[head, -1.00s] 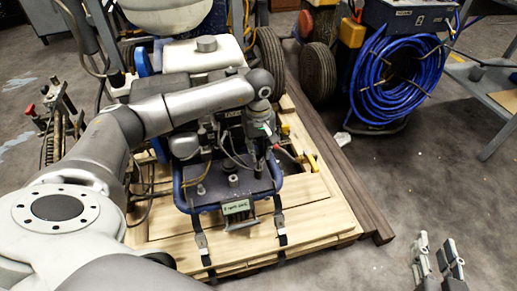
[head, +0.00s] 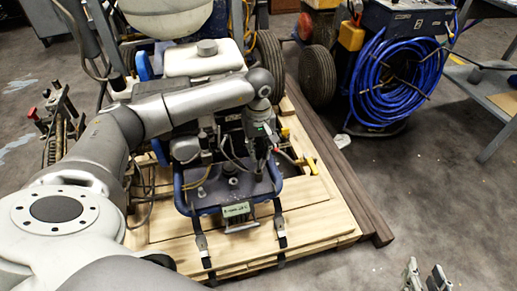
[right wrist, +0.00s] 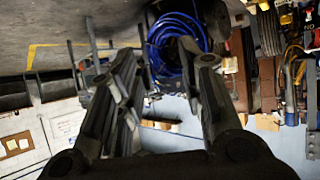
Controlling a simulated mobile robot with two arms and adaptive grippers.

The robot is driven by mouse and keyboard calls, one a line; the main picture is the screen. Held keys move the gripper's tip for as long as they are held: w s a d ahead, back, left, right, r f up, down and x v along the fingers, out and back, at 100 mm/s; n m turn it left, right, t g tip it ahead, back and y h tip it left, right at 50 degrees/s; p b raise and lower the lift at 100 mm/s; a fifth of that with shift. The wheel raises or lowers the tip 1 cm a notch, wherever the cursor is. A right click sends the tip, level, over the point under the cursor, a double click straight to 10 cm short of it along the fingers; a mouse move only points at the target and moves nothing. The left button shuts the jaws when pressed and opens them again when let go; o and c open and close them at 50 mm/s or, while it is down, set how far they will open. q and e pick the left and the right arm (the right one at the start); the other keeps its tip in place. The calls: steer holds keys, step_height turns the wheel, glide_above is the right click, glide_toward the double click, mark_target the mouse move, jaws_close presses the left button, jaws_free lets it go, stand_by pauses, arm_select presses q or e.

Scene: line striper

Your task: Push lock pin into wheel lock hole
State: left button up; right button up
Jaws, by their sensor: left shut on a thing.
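The line striper (head: 205,60) stands on a wooden pallet, with its white tank and blue frame facing me. My left arm reaches across it from the left. My left gripper (head: 271,150) points down at the right side of the blue frame and is shut on a small part there, beside a red-tipped piece. The part between the fingers is mostly hidden, and I cannot make out the lock pin or the wheel lock hole clearly. My right gripper (head: 424,272) is at the bottom right, away from the machine. In the right wrist view (right wrist: 160,62) its fingers are apart and empty.
The wooden pallet (head: 325,222) has dark boards along its right side. A yellow handle (head: 308,165) lies right of my left gripper. A machine with coiled blue hose (head: 395,85) stands behind right, near a grey shelf (head: 480,90). The floor at right is clear.

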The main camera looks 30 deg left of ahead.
arm_select(q)
steer(key=shift+r+p, duration=0.4)
steer(key=shift+r, duration=0.6)
steer(key=shift+r+p, duration=0.25)
steer(key=shift+p, duration=0.15)
arm_select(e)
steer(key=s+d+f+g+h, duration=0.1)
steer(key=s+d+f+g, duration=0.1)
steer(key=s+f+g, duration=0.2)
steer(key=shift+s+d+f, duration=0.25)
steer(key=shift+s+f, duration=0.25)
steer(key=shift+s, duration=0.65)
